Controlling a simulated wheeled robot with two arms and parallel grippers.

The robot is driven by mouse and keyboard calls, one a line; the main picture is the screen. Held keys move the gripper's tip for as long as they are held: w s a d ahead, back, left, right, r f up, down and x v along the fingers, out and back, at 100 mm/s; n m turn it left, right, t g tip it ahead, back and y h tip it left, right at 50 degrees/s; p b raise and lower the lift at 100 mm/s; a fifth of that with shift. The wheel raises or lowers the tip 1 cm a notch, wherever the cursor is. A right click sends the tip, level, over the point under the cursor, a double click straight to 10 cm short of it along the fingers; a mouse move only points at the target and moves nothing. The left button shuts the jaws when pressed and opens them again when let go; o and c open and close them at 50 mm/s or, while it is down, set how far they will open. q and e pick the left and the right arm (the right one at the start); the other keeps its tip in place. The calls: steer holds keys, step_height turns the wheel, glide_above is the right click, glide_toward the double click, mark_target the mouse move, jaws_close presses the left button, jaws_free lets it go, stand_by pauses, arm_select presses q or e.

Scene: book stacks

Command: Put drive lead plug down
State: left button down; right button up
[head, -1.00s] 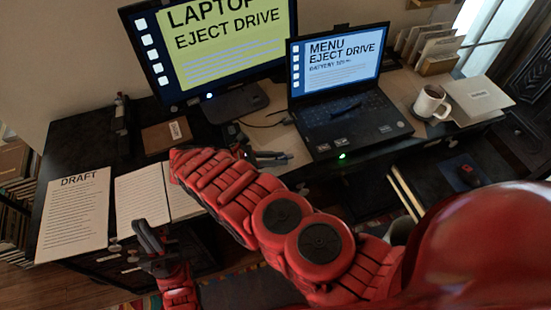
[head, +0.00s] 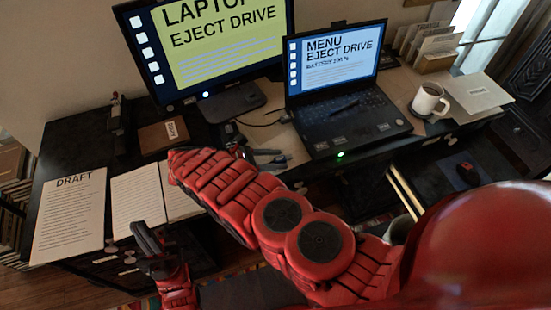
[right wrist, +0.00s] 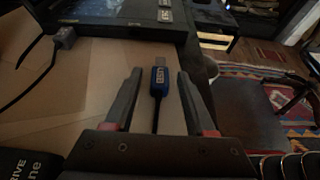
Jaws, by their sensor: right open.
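The drive lead plug (right wrist: 159,82) is blue with a metal tip and a white label, and a black lead runs back from it. In the right wrist view it lies over the tan desk surface between the two fingers of my right gripper (right wrist: 159,75). The fingers stand open, with a gap on each side of the plug. In the head view the right gripper (head: 270,157) is small, in front of the laptop's left corner, partly hidden by my red forearm. My left gripper (head: 147,238) is low at the left, in front of the desk edge; its jaw gap is not clear.
The laptop (head: 345,125) stands right of the gripper, with the monitor (head: 205,50) behind. A grey cable connector (right wrist: 65,38) lies at the left in the wrist view. An open notebook (head: 138,200), a draft sheet (head: 70,215) and a mug (head: 428,99) are on the desk.

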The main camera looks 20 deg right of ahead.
steer(key=shift+r+p, duration=0.4)
steer(key=shift+r, duration=0.1)
steer(key=shift+a+r, duration=0.15)
steer(key=shift+a, duration=0.1)
steer(key=b+v, duration=0.1)
steer(key=v, duration=0.1)
steer(key=b+v, duration=0.1)
steer(key=v, duration=0.2)
steer(key=b+v, duration=0.2)
steer(key=v, duration=0.1)
steer(key=shift+a+f, duration=0.25)
steer(key=shift+f, duration=0.05)
steer(key=b+v, duration=0.2)
steer(key=b, duration=0.1)
steer(key=shift+a+r, duration=0.25)
steer(key=shift+r, duration=0.05)
steer(key=shift+a+r, duration=0.2)
steer(key=shift+r, duration=0.1)
steer(key=shift+s, duration=0.1)
